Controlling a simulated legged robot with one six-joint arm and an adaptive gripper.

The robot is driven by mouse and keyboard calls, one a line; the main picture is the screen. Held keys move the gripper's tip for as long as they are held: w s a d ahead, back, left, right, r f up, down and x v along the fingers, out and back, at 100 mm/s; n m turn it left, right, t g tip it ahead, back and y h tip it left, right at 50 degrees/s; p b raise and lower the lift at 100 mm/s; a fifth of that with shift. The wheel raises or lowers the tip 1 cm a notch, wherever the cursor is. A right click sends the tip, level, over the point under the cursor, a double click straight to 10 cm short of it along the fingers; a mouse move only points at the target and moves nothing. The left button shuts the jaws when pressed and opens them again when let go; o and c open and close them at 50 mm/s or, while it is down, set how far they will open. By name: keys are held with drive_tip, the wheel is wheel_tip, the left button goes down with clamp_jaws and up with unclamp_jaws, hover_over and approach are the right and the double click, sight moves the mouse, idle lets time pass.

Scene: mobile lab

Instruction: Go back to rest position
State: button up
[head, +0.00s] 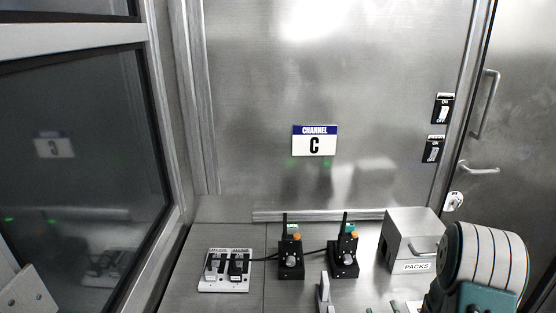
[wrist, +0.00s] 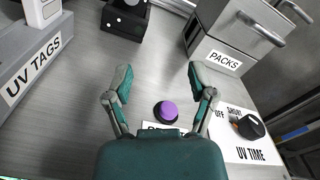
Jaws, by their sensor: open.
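My gripper (wrist: 158,82) is open in the wrist view, its two green fingers spread with nothing between them. It is over the metal counter (wrist: 75,120), near a purple button (wrist: 166,111). The label below the button is mostly hidden by the gripper body. In the head view my arm rises at the bottom right, and a pale finger-like part (head: 324,291) shows near the bottom edge.
A PACKS box (head: 412,242) stands right of two black antenna devices (head: 290,262) (head: 343,260). A white switch panel (head: 226,285) is at left. The wrist view shows a UV TAGS box (wrist: 36,72) and a UV TIME knob (wrist: 250,127). A CHANNEL C sign (head: 314,141) is on the wall.

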drive_tip(key=a+r+n+g+y, duration=0.1)
drive_tip(key=a+r+n+y, duration=0.2)
drive_tip(key=a, duration=0.1)
drive_tip(key=a+r+n+g+y, duration=0.1)
drive_tip(key=a+r+n+y, duration=0.2)
drive_tip(key=a+r+y, duration=0.1)
drive_tip(key=a+r+n+g+y, duration=0.1)
drive_tip(key=a+r+n+y, duration=0.1)
drive_tip(key=a+r+y, duration=0.1)
drive_tip(key=shift+s+a+r+n+y, duration=0.2)
drive_tip(key=shift+a+y, duration=0.15)
drive_tip(key=shift+a, duration=0.15)
drive_tip(key=shift+s+a+r+n+y, duration=0.1)
drive_tip(key=shift+a+n+y, duration=0.1)
drive_tip(key=shift+a+y, duration=0.25)
drive_tip(key=s+a+r+n+g+y, duration=0.2)
drive_tip(key=s+a+r+n+g, duration=0.3)
drive_tip(key=s+a+n+g, duration=0.65)
drive_tip(key=s+d+r+n+g+h, duration=0.1)
drive_tip(key=s+d+n+g+h, duration=0.1)
drive_tip(key=s+d+n+h, duration=0.45)
drive_tip(key=s+d+r+n+t+h, duration=0.2)
drive_tip(key=d+r+n+t+h, duration=0.2)
drive_tip(key=d+r+h, duration=0.1)
drive_tip(key=shift+d+r+h, duration=0.4)
drive_tip(key=shift+d+h, duration=0.1)
drive_tip(key=shift+h, duration=0.55)
drive_tip(key=shift+a, duration=0.2)
